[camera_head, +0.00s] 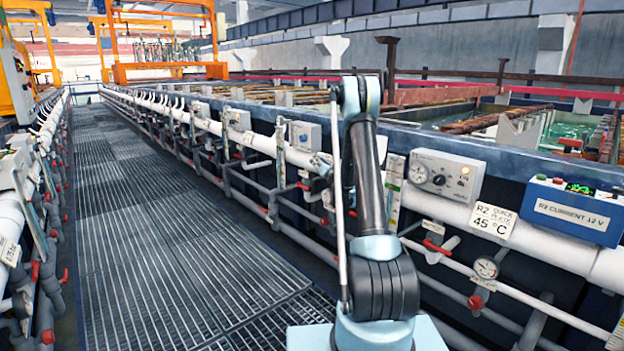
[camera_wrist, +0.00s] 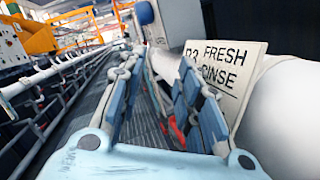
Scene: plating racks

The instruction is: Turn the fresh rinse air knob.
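A white sign reading "FRESH RINSE" (camera_wrist: 228,72) hangs on the white pipe at the right of the wrist view, just beyond my right finger. My gripper (camera_wrist: 157,78) has its two blue-grey fingers apart, with nothing held between them. A red handle (camera_wrist: 174,131) shows low behind the right finger, partly covered by it. I cannot tell whether this handle is the air knob. In the head view my arm hides most of the gripper and the spot in front of it.
The grated walkway (camera_head: 150,230) is clear. A blue current box (camera_head: 572,210) sits on the tank edge. Red-handled valves line both sides.

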